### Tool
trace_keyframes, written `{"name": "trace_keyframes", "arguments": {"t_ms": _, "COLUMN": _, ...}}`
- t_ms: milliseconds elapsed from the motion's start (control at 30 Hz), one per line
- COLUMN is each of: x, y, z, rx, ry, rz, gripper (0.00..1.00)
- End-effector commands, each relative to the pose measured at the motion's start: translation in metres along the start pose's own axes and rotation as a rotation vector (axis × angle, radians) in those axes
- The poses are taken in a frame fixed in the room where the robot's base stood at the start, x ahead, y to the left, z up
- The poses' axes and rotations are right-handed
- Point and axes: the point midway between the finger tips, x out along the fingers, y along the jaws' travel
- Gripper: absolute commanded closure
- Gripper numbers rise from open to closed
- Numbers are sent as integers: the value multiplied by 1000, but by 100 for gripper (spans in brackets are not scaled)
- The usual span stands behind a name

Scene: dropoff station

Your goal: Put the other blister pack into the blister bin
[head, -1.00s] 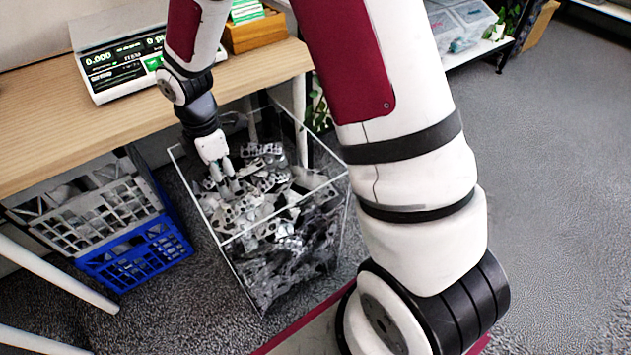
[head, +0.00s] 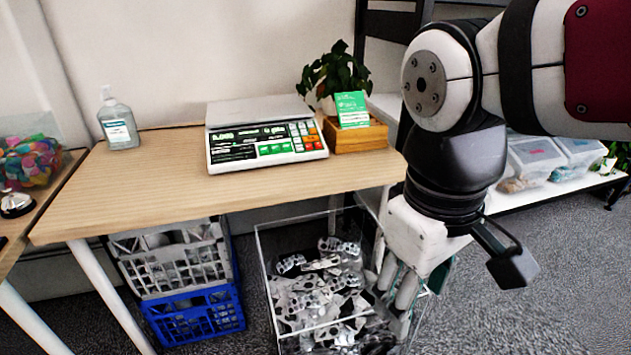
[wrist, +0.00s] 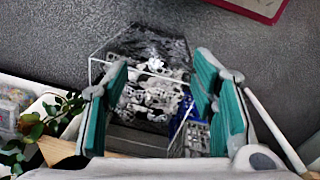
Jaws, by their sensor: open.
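The blister bin is a clear-walled box (head: 262,262) on the floor by the table's right end, holding a heap of silvery blister packs (head: 318,290). It also shows in the wrist view (wrist: 92,72), between and beyond my fingers. My gripper (head: 408,295) points down at the bin's right side in the head view, overlapping its right edge. In the wrist view my gripper (wrist: 160,72) has its teal-padded fingers wide apart with nothing between them. I cannot single out one particular blister pack. No loose pack shows on the table top.
The wooden table (head: 130,195) carries a scale (head: 265,140), a sanitizer bottle (head: 118,122) and a wooden box with a green card (head: 357,135). A white crate (head: 175,265) on a blue crate (head: 195,315) stands under it. Shelves with clear tubs (head: 540,160) are at right.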

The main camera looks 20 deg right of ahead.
Motion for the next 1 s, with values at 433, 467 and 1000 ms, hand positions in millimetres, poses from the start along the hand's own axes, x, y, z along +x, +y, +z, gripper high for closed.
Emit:
{"name": "trace_keyframes", "arguments": {"t_ms": 433, "x": -2, "y": -22, "z": 64, "rx": 256, "ry": 22, "rz": -74, "gripper": 48}}
{"name": "trace_keyframes", "arguments": {"t_ms": 467, "x": -2, "y": -22, "z": 64, "rx": 256, "ry": 21, "rz": -74, "gripper": 48}}
{"name": "trace_keyframes", "arguments": {"t_ms": 1000, "x": -2, "y": -21, "z": 63, "rx": 253, "ry": 22, "rz": -73, "gripper": 48}}
